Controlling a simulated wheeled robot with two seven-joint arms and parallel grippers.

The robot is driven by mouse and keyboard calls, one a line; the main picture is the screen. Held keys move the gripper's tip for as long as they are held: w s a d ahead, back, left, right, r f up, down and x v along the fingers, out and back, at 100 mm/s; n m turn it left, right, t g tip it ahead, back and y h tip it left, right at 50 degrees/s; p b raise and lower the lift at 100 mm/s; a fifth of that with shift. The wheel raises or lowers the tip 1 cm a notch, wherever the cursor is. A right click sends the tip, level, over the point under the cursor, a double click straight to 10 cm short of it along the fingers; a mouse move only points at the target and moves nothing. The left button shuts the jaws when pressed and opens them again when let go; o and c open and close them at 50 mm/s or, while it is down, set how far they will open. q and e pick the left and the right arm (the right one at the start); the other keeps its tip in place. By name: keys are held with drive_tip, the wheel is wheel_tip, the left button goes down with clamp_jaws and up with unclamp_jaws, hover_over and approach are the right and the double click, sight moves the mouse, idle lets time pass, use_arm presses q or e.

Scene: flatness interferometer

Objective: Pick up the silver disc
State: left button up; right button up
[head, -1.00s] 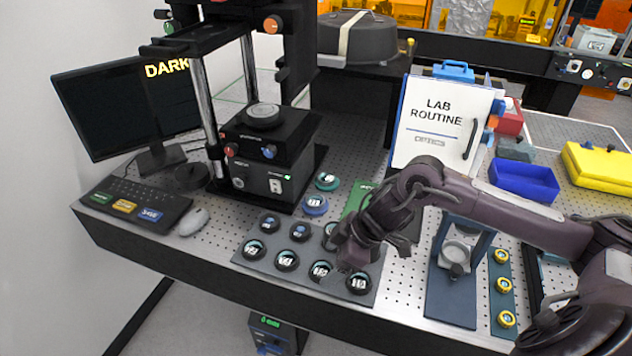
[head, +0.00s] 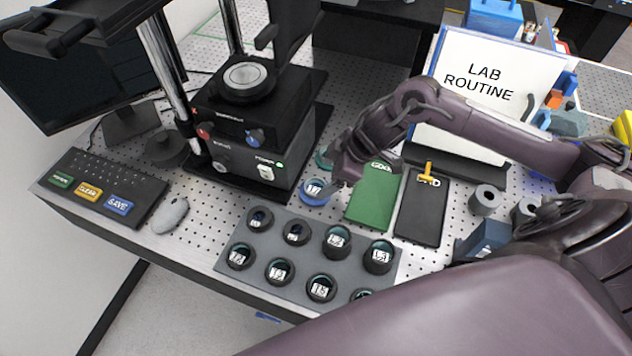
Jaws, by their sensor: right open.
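A silver disc (head: 248,76) lies flat on top of the black interferometer stage (head: 262,125), below the upright posts. My right gripper (head: 334,181) is open, in front of and to the right of the stage, apart from the disc. It is over or beside a blue ring-shaped holder (head: 315,191) and partly hides a teal one (head: 323,159). Whether it touches either cannot be told. My left gripper is out of view.
A grey tray (head: 225,262) of several round black-rimmed optics lies in front. A green pad (head: 374,196) and a black pad (head: 420,212) lie right of my gripper. Keyboard (head: 105,192), mouse (head: 170,215) and monitor (head: 70,85) stand left. The LAB ROUTINE board (head: 490,80) stands behind.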

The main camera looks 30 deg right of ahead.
sight(316, 186)
drive_tip(key=p+x, duration=0.1)
drive_tip(key=x, duration=0.3)
drive_tip(key=shift+f, duration=0.25)
drive_tip(key=shift+w+f, duration=0.1)
drive_tip(key=shift+f, duration=0.1)
drive_tip(key=c, duration=0.7)
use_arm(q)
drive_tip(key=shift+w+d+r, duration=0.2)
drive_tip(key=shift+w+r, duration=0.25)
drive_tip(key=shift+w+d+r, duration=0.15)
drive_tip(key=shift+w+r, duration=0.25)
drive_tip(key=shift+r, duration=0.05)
use_arm(e)
drive_tip(key=c, duration=0.4)
drive_tip(key=shift+r, duration=0.15)
